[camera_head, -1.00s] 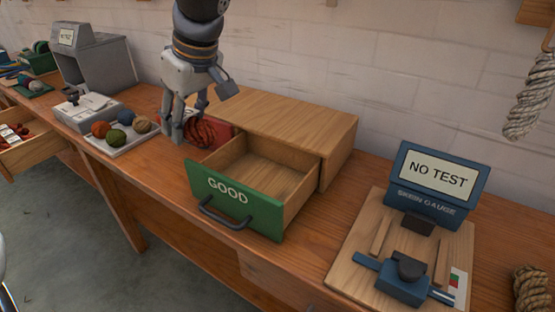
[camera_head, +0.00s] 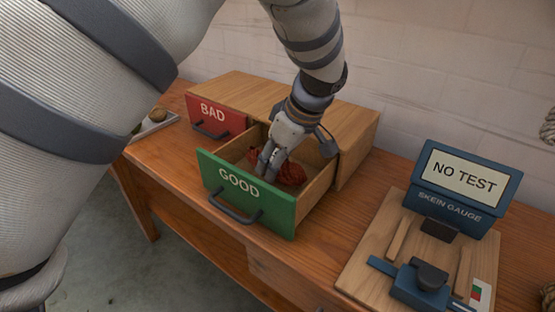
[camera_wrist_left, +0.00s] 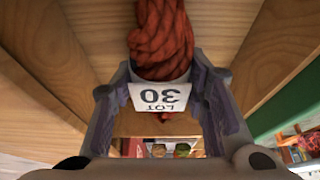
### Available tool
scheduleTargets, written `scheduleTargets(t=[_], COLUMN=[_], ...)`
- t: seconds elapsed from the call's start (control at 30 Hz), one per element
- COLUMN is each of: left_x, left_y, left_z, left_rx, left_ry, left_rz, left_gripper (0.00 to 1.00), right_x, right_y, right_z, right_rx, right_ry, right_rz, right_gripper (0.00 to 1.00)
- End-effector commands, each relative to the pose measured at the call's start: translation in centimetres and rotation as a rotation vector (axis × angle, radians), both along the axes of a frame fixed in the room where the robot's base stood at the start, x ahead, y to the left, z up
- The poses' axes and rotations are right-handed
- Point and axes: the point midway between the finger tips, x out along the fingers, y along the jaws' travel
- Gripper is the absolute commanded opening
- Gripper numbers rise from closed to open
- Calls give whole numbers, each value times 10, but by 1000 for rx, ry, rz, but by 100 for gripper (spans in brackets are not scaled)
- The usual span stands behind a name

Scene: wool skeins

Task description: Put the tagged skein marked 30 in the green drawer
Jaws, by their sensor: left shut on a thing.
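The red-brown skein (camera_head: 290,174) is inside the open green drawer, whose front (camera_head: 241,195) reads GOOD. In the left wrist view the skein (camera_wrist_left: 161,38) hangs between the fingers, and its white tag (camera_wrist_left: 160,97) reads LOT 30 upside down. My left gripper (camera_head: 268,168) reaches down into the drawer from above, shut on the skein. It also shows in the left wrist view (camera_wrist_left: 160,110). Whether the skein touches the drawer floor is hard to tell. My right gripper is not in view.
A shut red drawer (camera_head: 213,118) marked BAD is left of the green one in the same wooden cabinet (camera_head: 345,110). A blue skein gauge (camera_head: 461,185) reading NO TEST stands at right on a wooden board (camera_head: 365,240). My arm covers the left side.

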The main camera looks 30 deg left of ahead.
Motion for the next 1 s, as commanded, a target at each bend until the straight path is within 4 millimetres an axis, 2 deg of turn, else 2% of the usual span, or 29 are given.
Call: scheduleTargets(t=[0.57, 0.6, 0.67, 1.0], left_x=[0, 0, 0, 1], left_y=[0, 0, 0, 0], left_z=[-10, -10, -10, -5], left_rx=[0, 0, 0, -1], left_ry=[-2, -2, -2, -4], left_rz=[-1, -1, -1, -1], left_gripper=[14, 50, 61, 61], right_x=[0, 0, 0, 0], right_y=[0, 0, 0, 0], right_z=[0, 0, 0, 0], right_rx=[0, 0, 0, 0], right_ry=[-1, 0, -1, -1], right_rz=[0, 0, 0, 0], right_gripper=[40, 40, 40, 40])
